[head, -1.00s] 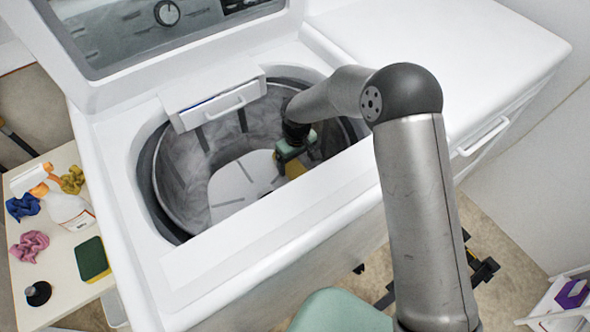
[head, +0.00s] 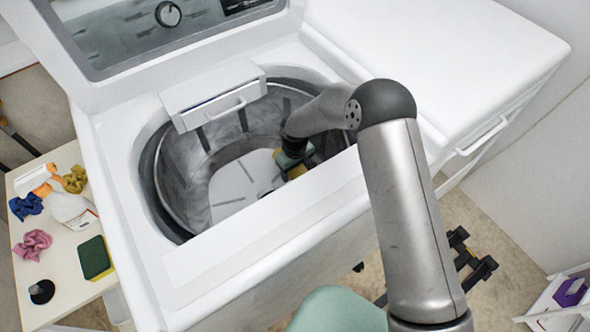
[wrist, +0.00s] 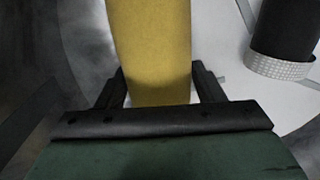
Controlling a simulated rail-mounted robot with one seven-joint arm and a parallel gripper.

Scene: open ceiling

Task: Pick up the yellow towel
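The yellow towel (wrist: 150,50) shows in the wrist view as a broad upright strip from the top edge down between my gripper's two dark fingers. My gripper (wrist: 160,88) looks open, one finger on each side of the towel. A thin light gap shows by the right finger; contact on the left is unclear. In the head view, my gripper (head: 290,168) is down inside the washer drum (head: 190,165), toward its right side. Only a small patch of yellow (head: 297,173) shows at it there; the rest of the towel is hidden by my arm and the drum rim.
The washer's lid (head: 170,30) is raised. The drum wall and front rim (head: 270,215) surround my arm closely. A side table (head: 70,285) at left holds crumpled cloths, a spray bottle (head: 72,210) and a sponge (head: 95,258). A dark cylinder (wrist: 285,30) stands right of the towel.

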